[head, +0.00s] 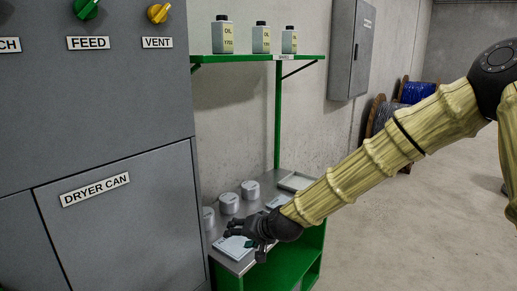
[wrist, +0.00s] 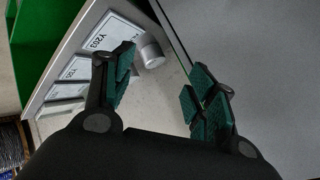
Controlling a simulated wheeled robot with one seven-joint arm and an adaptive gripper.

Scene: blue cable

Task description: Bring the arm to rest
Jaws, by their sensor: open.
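My arm, in a pale yellow sleeve, reaches from the upper right of the head view down to the left. My gripper (head: 250,246) is over the near part of the metal bench top (head: 234,266). In the wrist view my gripper (wrist: 165,95) is open, with its green-padded fingers spread apart. Nothing is between the fingers. Bench top and a grey panel show behind them.
Several grey metal cans (head: 229,203) stand along the bench's back, near a tray (head: 296,181). White label cards, one reading Y203 (wrist: 112,32), lie on the bench. The grey dryer cabinet (head: 124,227) borders it on the left. Cable spools (head: 381,115) stand behind; open floor lies right.

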